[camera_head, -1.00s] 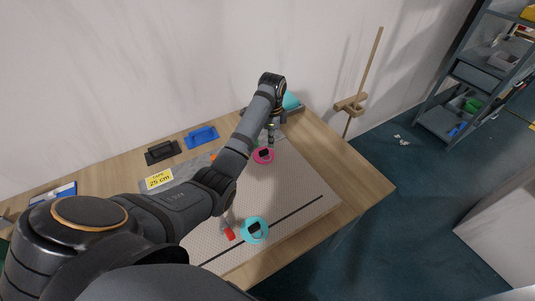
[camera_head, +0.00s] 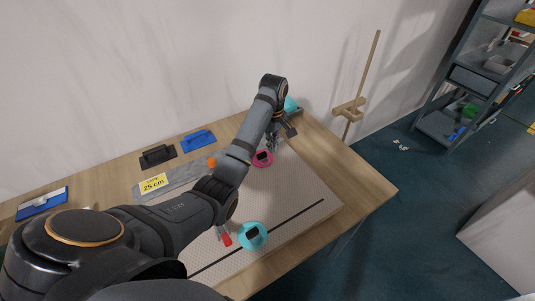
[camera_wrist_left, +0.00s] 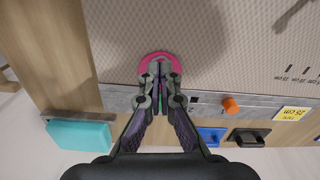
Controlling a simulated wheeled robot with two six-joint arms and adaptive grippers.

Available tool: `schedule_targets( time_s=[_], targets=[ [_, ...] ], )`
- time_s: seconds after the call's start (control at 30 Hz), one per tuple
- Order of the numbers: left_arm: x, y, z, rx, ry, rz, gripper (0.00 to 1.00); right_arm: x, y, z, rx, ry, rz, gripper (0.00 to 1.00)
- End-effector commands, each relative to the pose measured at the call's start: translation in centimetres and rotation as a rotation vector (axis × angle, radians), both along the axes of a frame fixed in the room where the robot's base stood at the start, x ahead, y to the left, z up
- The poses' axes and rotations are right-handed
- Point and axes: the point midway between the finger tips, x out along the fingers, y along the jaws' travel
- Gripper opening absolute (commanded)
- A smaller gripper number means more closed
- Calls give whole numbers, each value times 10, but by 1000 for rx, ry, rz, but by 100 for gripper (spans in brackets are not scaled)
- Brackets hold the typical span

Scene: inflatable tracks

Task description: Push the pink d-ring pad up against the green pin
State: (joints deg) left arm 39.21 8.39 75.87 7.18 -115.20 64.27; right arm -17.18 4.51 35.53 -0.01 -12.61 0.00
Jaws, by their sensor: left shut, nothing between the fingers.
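The pink d-ring pad (camera_head: 262,159) lies on the light perforated sheet (camera_head: 290,185), with a dark piece at its middle. It also shows in the left wrist view (camera_wrist_left: 148,58), partly hidden behind my fingers. My left gripper (camera_head: 271,147) is shut and empty, with its fingertips right at the pad, on its far side from the head camera. In the left wrist view the fingertips (camera_wrist_left: 160,68) overlap the pad; I cannot tell whether they touch it. My right gripper is out of view.
A turquoise pad (camera_head: 253,236) and a red piece (camera_head: 226,240) lie near the front of the sheet. An orange knob (camera_head: 212,162), a yellow 25 cm label (camera_head: 153,184), and blue (camera_head: 199,141) and black (camera_head: 157,155) holders are at the back. A turquoise block (camera_wrist_left: 80,134) stands beyond the gripper.

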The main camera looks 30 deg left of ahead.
Motion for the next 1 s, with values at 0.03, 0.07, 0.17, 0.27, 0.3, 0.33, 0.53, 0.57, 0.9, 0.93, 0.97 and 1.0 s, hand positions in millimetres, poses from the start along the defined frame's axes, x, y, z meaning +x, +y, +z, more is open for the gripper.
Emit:
schedule_targets(
  time_s=[0.03, 0.07, 0.17, 0.27, 0.3, 0.33, 0.53, 0.57, 0.9, 0.93, 0.97, 1.0],
  targets=[
    [0, 0, -14, 0, 1, 0, 0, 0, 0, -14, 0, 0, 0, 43],
    [0, 0, -20, 0, 1, -1, 0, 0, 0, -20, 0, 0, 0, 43],
    [0, 0, -43, 0, 1, -1, 0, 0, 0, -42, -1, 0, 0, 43],
    [0, 0, -64, 0, 0, -2, 0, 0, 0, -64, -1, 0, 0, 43],
    [0, 0, -73, 0, 0, -2, 0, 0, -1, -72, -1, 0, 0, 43],
    [0, 0, -79, 0, 0, -2, 0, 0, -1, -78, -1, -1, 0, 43],
    [4, 10, -93, 3, -3, 1, 0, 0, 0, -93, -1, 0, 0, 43],
    [6, 15, -92, 3, -1, 2, 0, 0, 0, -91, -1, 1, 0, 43],
    [16, 37, -94, 0, -1, -1, 0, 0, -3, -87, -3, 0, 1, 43],
    [16, 37, -94, 0, -1, -1, 0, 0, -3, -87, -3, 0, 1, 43],
    [16, 37, -94, 0, -1, -1, 0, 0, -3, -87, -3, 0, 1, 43],
    [16, 37, -94, 0, -1, -2, 0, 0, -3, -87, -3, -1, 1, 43]
  ],
)
